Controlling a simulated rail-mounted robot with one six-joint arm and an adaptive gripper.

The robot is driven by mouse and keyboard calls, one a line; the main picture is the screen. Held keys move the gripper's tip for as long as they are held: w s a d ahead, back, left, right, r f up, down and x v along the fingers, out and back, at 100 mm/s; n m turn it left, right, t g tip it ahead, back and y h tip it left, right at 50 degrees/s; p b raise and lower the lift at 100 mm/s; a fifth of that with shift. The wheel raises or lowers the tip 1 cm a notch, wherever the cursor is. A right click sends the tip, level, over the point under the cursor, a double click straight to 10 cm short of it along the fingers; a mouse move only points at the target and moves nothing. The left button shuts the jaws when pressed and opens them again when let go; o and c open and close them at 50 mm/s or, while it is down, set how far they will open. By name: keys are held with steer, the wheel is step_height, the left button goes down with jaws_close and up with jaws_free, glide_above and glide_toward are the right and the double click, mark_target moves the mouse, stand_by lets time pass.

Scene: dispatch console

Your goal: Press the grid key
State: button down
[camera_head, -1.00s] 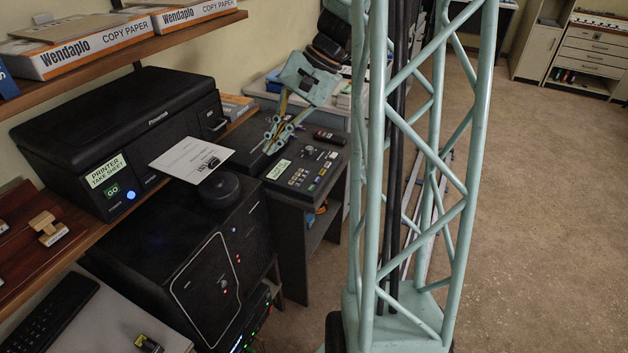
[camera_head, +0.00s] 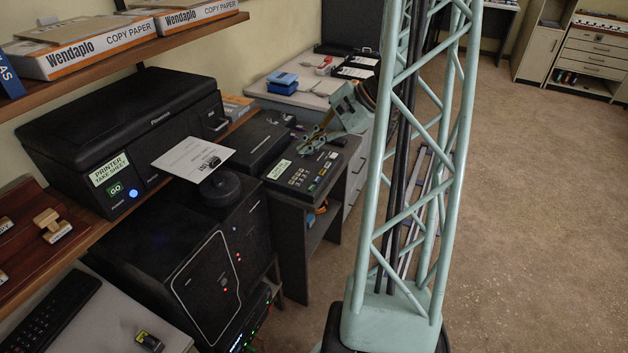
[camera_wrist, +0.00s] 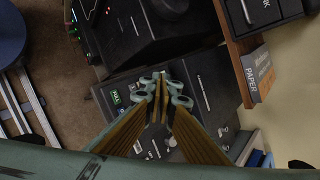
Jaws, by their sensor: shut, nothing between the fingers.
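The dark console (camera_head: 303,178) with several small keys and a pale green label stands beyond the black cabinet. It also shows in the wrist view (camera_wrist: 128,82), partly covered by my fingers. I cannot tell which key is the grid key; the legends are too small. My gripper (camera_head: 303,149) is over the far part of the console, fingers pointing down and left. In the wrist view my gripper (camera_wrist: 161,82) has its fingertips close together, with nothing between them. I cannot tell whether the tips touch the panel.
A black printer (camera_head: 125,130) stands at the left with a white sheet (camera_head: 193,156) in front of it. A round black knob-like object (camera_head: 220,190) tops the black cabinet (camera_head: 195,255). A blue box (camera_head: 283,82) sits on the desk behind. Open floor lies to the right.

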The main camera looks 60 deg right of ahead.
steer(key=m, duration=0.2)
glide_above(318, 180)
step_height(318, 180, down, 3)
steer(key=shift+t+h, duration=0.4)
steer(key=shift+f, duration=0.2)
steer(key=shift+f+b, duration=1.5)
steer(key=shift+f, duration=1.45)
steer(key=shift+f+b, duration=1.15)
steer(key=shift+f, duration=0.05)
steer(key=shift+f+b, duration=0.8)
steer(key=shift+b, duration=0.25)
steer(key=shift+r, duration=0.75)
steer(key=shift+r+p, duration=0.15)
steer(key=shift+p, duration=0.15)
